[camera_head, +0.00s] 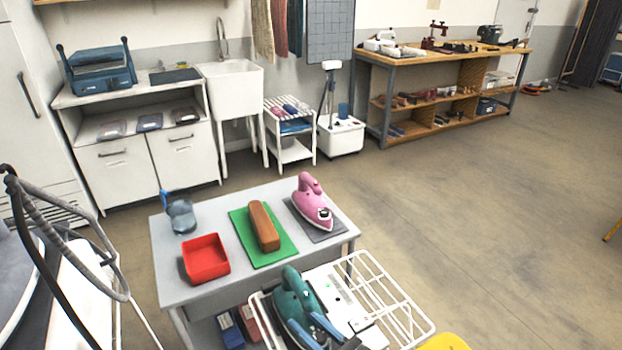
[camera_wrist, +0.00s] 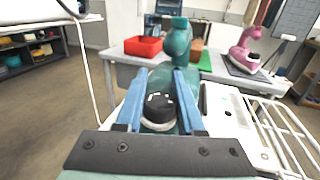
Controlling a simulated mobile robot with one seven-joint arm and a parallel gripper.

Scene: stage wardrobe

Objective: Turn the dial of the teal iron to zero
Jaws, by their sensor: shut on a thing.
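The teal iron (camera_head: 291,298) stands on a white wire-framed board at the front of the head view. It fills the middle of the wrist view (camera_wrist: 178,45). Its dial (camera_wrist: 160,108) is a black round knob with small white marks on a pale ring. My gripper (camera_head: 312,328) reaches the iron from the front. In the wrist view its two blue fingers (camera_wrist: 160,88) are on either side of the dial and shut on it. The marks are too small to read, so the dial's setting cannot be told.
Behind stands a grey table (camera_head: 205,300) with a red tray (camera_head: 205,258), a brown block (camera_head: 264,226) on a green mat (camera_head: 243,223), a pink iron (camera_head: 313,205) and a clear jug (camera_head: 181,215). The white wire rack (camera_head: 385,290) extends to the right. Open floor lies beyond it.

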